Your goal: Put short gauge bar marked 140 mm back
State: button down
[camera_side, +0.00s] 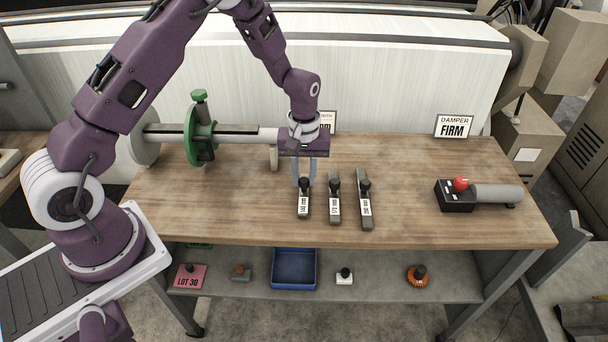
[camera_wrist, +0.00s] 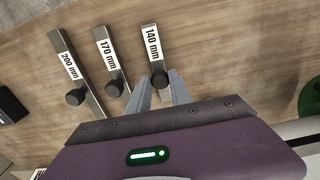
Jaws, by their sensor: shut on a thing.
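The short gauge bar marked 140 mm (camera_side: 303,209) is grey with a white label and a dark round knob. It is the leftmost of three bars in the side view, and it also shows in the wrist view (camera_wrist: 152,42). My gripper (camera_side: 305,182) points down with its fingers shut on the knob; the fingertips flank the knob in the wrist view (camera_wrist: 160,83). The bar appears to be at table level; I cannot tell whether it touches the wood. The 170 mm bar (camera_side: 334,211) and 200 mm bar (camera_side: 366,208) lie beside it, apart.
The wooden table (camera_side: 410,165) is clear between the bars and a black box with a red knob (camera_side: 456,196). A partly hidden sign (camera_side: 328,120) stands behind my gripper. A roller with a green flange (camera_side: 201,142) is at left. The lower shelf holds a blue tray (camera_side: 294,283).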

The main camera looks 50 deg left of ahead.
jog(key=c, duration=1.2)
grip_release()
notch_tip(320, 180, up, 13)
notch_tip(320, 180, up, 6)
jog(key=m+t, duration=0.1)
send_over(304, 180)
jog(key=s+d, duration=0.1)
jog(key=s, duration=0.2)
jog(key=s+d+r+m+t, duration=0.2)
jog(key=s+r+m, duration=0.1)
jog(key=s+r, duration=0.6)
jog(key=s+m+t, duration=0.1)
jog(key=s, duration=0.4)
jog(key=s+m, duration=0.2)
jog(key=s, duration=0.3)
jog(key=s+r+m+t, duration=0.1)
jog(key=s+m, duration=0.1)
jog(key=s, duration=0.3)
jog(key=shift+s+d+t, duration=0.1)
jog(key=shift+d+t, duration=0.2)
jog(key=shift+d, duration=0.05)
